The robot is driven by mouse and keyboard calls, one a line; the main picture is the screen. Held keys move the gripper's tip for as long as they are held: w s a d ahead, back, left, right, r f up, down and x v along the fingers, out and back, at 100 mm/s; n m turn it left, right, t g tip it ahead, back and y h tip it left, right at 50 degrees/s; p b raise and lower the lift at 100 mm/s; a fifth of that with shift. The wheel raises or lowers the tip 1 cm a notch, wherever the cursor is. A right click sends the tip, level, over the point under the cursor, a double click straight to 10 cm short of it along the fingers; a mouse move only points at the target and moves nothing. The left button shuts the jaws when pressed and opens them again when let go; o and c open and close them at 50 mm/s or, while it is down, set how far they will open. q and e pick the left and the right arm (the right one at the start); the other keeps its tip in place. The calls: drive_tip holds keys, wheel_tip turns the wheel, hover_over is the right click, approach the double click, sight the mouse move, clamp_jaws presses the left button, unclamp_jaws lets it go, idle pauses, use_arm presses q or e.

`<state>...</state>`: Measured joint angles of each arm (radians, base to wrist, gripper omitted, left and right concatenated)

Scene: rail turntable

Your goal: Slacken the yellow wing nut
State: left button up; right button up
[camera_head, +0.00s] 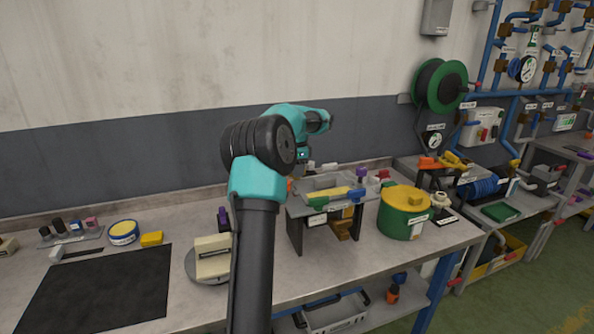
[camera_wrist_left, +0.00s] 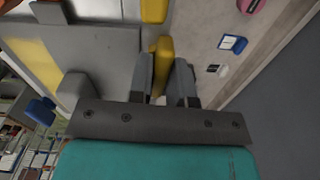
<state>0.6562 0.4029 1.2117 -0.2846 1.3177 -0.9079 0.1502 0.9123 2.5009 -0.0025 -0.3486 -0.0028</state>
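In the left wrist view a yellow piece (camera_wrist_left: 162,57), which looks like the wing nut, stands up between the two fingers of my left gripper (camera_wrist_left: 164,78). The fingers are apart with the piece in the gap. I cannot tell whether both press on it. In the head view my teal and black left arm reaches away from me, and my left gripper (camera_head: 306,162) is small and partly hidden at the back of the bench. The wing nut cannot be made out there. My right gripper is in neither view.
A grey raised fixture (camera_head: 297,211) with coloured parts stands right of my left arm. A green drum with a yellow lid (camera_head: 402,212) stands right of it. A black mat (camera_head: 100,292) and a yellow block (camera_head: 151,239) lie at the left. A grey wall closes the back.

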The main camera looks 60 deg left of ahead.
use_arm(q)
drive_tip(key=o, duration=0.4)
drive_tip(key=shift+c, duration=0.2)
wheel_tip(320, 180, up, 17)
drive_tip(key=shift+r, duration=0.2)
idle(0.6)
